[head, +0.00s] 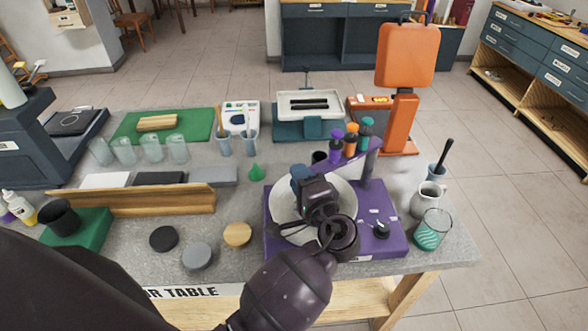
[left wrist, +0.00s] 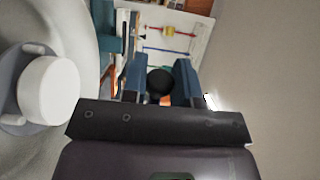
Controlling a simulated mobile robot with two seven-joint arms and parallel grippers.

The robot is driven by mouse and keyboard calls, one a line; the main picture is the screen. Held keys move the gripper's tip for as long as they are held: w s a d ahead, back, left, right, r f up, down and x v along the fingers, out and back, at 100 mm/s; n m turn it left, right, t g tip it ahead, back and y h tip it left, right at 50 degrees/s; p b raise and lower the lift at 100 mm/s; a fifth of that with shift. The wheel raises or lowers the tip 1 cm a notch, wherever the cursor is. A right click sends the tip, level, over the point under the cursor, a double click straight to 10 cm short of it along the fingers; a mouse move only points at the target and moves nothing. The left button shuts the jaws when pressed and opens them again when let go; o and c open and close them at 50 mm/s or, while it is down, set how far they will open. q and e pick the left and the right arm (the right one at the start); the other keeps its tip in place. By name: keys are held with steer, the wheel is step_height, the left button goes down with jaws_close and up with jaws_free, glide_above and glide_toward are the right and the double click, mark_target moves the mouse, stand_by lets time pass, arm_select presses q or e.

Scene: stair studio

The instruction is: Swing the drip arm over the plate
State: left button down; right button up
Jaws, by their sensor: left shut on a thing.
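A purple stand (head: 385,236) carries a white round plate (head: 345,195) on its left part and a post at its back right. The purple drip arm (head: 345,158) runs left from the post, across the plate's far edge in the picture, with purple, orange and teal bottles (head: 350,142) along it. My left gripper (head: 298,172) is above the plate's far left side, by the arm's free end. In the left wrist view its blue fingers (left wrist: 160,75) are shut on a round black knob (left wrist: 160,82). My gripper and wrist hide much of the plate. My right gripper is out of view.
A mug (head: 426,201) and a striped glass (head: 433,230) stand close to the stand's right side. A green cone (head: 256,172) and several discs (head: 237,234) lie to its left. A tall orange device (head: 402,110) stands behind it.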

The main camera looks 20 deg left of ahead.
arm_select(q)
steer(key=shift+s+d, duration=0.1)
steer(key=shift+d, duration=0.2)
steer(key=shift+f, duration=0.1)
steer(key=c, duration=1.3)
jaws_free()
steer(key=o, duration=0.4)
steer(key=shift+d, duration=0.2)
steer(key=shift+a, duration=0.15)
